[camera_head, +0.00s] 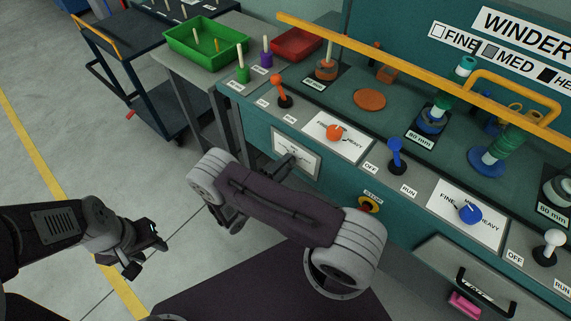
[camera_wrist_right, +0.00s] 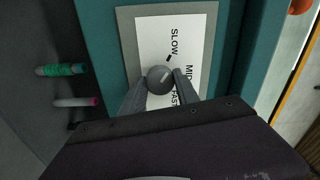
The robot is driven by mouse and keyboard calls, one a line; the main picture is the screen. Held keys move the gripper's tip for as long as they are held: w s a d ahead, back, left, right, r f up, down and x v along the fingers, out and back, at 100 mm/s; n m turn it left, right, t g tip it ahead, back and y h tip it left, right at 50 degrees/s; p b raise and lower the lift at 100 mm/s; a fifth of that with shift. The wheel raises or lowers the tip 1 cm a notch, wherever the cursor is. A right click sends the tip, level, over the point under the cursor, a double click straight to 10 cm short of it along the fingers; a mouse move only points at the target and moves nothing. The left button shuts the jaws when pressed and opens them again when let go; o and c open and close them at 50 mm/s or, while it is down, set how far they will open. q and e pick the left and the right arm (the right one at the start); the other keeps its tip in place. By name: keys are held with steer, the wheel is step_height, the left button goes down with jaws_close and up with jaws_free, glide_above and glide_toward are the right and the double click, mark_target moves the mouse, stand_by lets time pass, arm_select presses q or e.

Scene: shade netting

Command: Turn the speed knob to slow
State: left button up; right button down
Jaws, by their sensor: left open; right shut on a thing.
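The grey round speed knob (camera_wrist_right: 160,76) sits on a white plate (camera_wrist_right: 150,35) marked SLOW, MID and FAST. A short dark pointer mark (camera_wrist_right: 169,57) beside the knob lies toward the SLOW lettering. My right gripper (camera_wrist_right: 160,88) is shut on the knob, one finger on each side. In the head view the speed plate (camera_head: 306,164) is on the bench's front face, and my right arm partly hides the knob and gripper. My left gripper (camera_head: 152,246) is open and empty, over the floor at the left, far from the panel.
The bench top carries an orange knob (camera_head: 334,132), a blue knob (camera_head: 470,213), levers and spool posts. A yellow rail (camera_head: 400,75) runs above it. A drawer (camera_head: 470,270) is at lower right. A green tray (camera_head: 205,45) stands behind. The floor at left is clear.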

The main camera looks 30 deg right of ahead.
steer(key=shift+n, duration=0.6)
steer(key=c, duration=0.9)
jaws_free()
steer(key=v, duration=0.9)
steer(key=shift+p, duration=0.35)
